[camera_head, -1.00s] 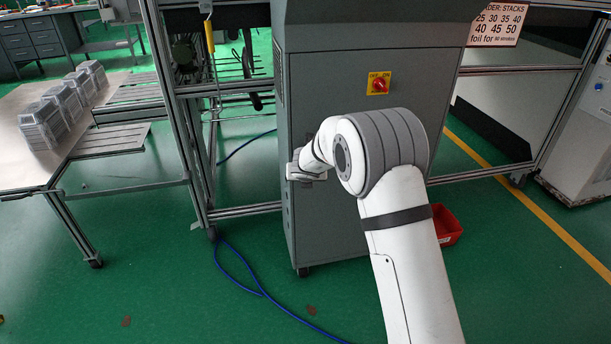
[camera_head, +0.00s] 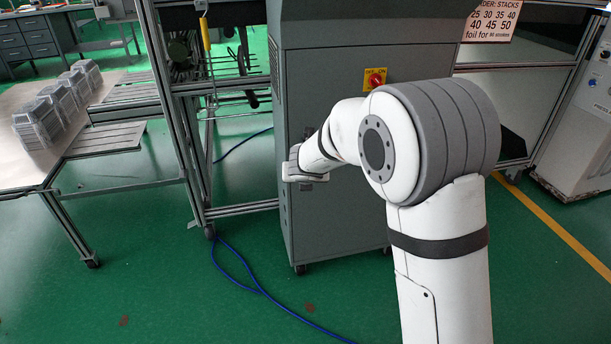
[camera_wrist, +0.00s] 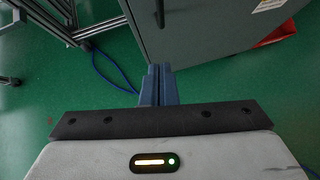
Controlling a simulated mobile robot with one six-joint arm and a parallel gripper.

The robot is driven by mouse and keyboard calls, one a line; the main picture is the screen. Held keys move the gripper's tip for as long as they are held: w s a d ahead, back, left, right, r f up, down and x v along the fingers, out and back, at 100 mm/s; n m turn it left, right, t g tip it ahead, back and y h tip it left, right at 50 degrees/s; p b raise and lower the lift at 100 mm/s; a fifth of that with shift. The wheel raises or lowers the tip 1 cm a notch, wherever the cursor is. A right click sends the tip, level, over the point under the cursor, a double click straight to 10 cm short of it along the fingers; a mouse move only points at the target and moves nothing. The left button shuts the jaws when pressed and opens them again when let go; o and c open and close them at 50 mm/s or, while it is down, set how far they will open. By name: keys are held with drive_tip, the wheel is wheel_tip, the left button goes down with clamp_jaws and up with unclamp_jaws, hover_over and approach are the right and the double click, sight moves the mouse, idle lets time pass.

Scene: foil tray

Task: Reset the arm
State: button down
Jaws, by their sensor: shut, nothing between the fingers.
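My arm rises from the bottom right of the head view and bends left at a large grey-banded joint, in front of the grey cabinet (camera_head: 335,120). In the wrist view my gripper (camera_wrist: 159,70) has its two dark blue fingers together, with nothing between them. It points down at the green floor (camera_wrist: 60,110) next to the cabinet's lower edge. In the head view the wrist end shows in front of the cabinet's left side, and the fingertips cannot be made out there.
A table (camera_head: 20,170) with several stacks of foil trays (camera_head: 40,122) stands at the left. A metal frame (camera_head: 172,100) stands between it and the cabinet. A blue cable (camera_head: 235,268) lies on the floor. A red bin (camera_wrist: 277,36) shows beside the cabinet in the wrist view.

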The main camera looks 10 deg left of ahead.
drive_tip(key=s+d+r+n+y+p, duration=0.1)
drive_tip(key=s+d+r+n+p, duration=0.15)
drive_tip(key=r+n+p, duration=0.35)
drive_tip(key=s+d+r+n+y+p, duration=0.15)
drive_tip(key=s+r+n, duration=0.3)
drive_tip(key=r, duration=0.45)
drive_tip(key=s+d+r+n+y+p, duration=0.1)
drive_tip(key=s+d+r+n+p, duration=0.25)
drive_tip(key=r+n, duration=0.3)
drive_tip(key=s+d+r+n+g+h+p, duration=0.2)
drive_tip(key=s+d+n+p, duration=0.3)
drive_tip(key=s+d+n, duration=0.3)
drive_tip(key=s+d+r+n+g+h+p, duration=0.3)
drive_tip(key=s+d+n, duration=0.6)
drive_tip(key=s, duration=0.7)
wheel_tip(320, 180, up, 2)
drive_tip(key=d+g+p, duration=0.1)
drive_tip(key=p, duration=0.1)
drive_tip(key=shift+r+p, duration=0.15)
drive_tip(key=shift+p, duration=0.25)
drive_tip(key=c, duration=2.2)
unclamp_jaws()
